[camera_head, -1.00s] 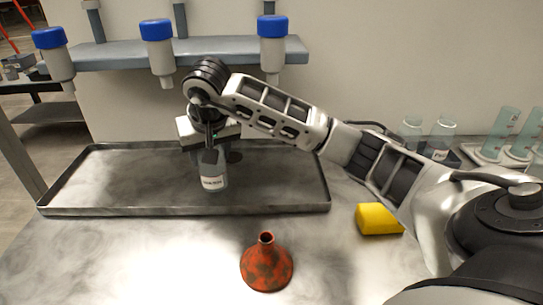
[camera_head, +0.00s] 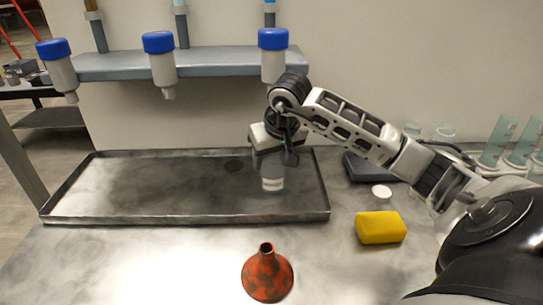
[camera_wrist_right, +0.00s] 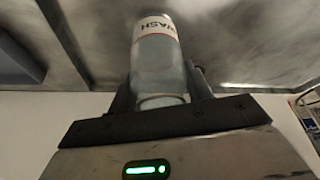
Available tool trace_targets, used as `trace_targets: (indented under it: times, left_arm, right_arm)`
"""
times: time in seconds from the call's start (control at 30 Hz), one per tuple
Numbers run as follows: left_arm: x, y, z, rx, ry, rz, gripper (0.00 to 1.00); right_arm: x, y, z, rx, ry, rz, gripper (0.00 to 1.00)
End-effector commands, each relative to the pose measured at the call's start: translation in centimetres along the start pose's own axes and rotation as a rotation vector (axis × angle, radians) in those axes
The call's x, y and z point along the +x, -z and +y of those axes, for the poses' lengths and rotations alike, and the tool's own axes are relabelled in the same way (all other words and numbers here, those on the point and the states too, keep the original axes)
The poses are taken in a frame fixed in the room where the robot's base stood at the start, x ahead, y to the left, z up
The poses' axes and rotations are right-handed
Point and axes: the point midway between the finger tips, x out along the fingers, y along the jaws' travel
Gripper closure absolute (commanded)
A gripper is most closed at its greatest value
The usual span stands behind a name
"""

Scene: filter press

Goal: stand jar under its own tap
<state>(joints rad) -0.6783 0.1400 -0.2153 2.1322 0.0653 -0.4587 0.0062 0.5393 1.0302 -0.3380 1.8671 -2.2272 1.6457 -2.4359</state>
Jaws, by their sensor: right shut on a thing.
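The clear jar (camera_head: 272,178) has a white label and is in my right gripper (camera_head: 274,157), over the right part of the metal tray (camera_head: 130,208). In the right wrist view the jar (camera_wrist_right: 158,62) sits between the two fingers, and its label ends in "ASH". The jar looks upright; I cannot tell whether its base touches the tray. Three taps with blue caps hang from the grey shelf: a left tap (camera_head: 61,72), a middle tap (camera_head: 162,70) and a right tap (camera_head: 272,65). The jar is below the right tap; their depth alignment is unclear. My left gripper is out of view.
A red-and-black funnel (camera_head: 266,277) stands on the bench in front of the tray. A yellow block (camera_head: 380,228) and a small white disc (camera_head: 381,191) lie to the right. Glass vessels (camera_head: 500,140) stand at the back right. The tray's left half is clear.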

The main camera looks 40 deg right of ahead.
Motion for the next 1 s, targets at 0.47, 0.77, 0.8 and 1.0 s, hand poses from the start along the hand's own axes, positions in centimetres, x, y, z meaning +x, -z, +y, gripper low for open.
trace_targets:
  times: [0.47,0.77,0.8,1.0]
  left_arm:
    - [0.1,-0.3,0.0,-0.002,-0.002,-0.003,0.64]
    - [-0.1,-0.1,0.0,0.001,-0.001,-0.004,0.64]
    - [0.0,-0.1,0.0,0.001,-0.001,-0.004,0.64]
    - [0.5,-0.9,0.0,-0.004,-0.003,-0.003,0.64]
  right_arm:
    - [0.2,-0.1,0.0,0.001,0.000,0.000,0.28]
    - [-0.5,0.1,0.0,0.000,0.000,0.002,0.28]
    - [-0.9,0.1,0.0,0.000,0.001,0.003,0.28]
    - [-3.4,-2.0,0.1,-0.005,-0.007,0.001,0.28]
